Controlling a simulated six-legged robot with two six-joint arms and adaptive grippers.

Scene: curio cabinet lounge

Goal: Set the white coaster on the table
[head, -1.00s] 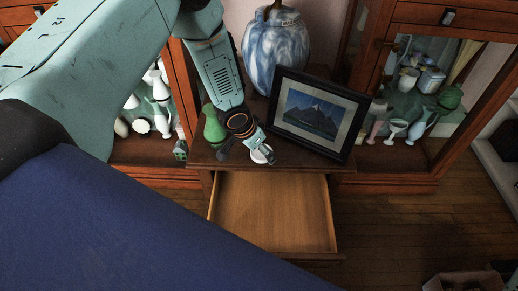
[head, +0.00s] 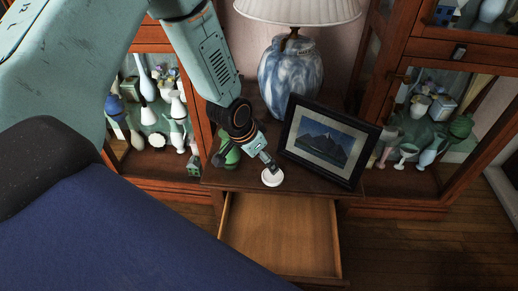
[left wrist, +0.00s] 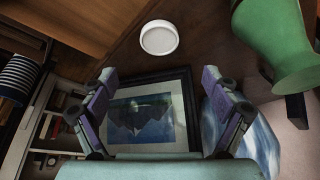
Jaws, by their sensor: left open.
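My left gripper (head: 267,163) is just behind and above the coaster in the head view. My right gripper is in neither view.
A framed mountain picture (head: 326,143) stands to the right of the gripper. A blue-and-white lamp (head: 290,75) is behind it, and a green vase (left wrist: 275,40) is close by. The open drawer (head: 280,235) is empty. Glass cabinets (head: 430,120) flank the table.

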